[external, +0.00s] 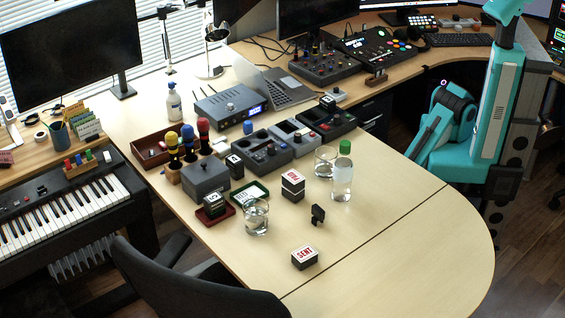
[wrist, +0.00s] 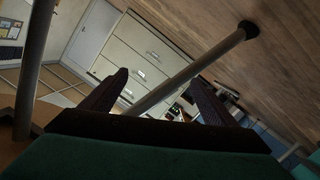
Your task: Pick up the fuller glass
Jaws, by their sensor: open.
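One clear glass (external: 256,217) stands upright on the pale desk near its front-left edge; it seems to hold some clear liquid. A second clear glass (external: 325,162) stands further back, just left of a clear bottle with a green cap (external: 343,172) that may overlap its edge. Its liquid level is too small to tell, so I cannot judge which is fuller. My gripper (wrist: 160,84) is open and empty in the wrist view, with two dark fingers apart. My teal arm is folded at the right, beyond the desk edge, away from both glasses. Neither glass shows in the wrist view.
A black-and-white stamp block (external: 292,187), a small black item (external: 318,214) and a "SENT" block (external: 305,257) stand near the glasses. A green-rimmed tray (external: 250,193) lies behind the front glass. The desk's right side is clear. A chair (external: 190,285) stands in front.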

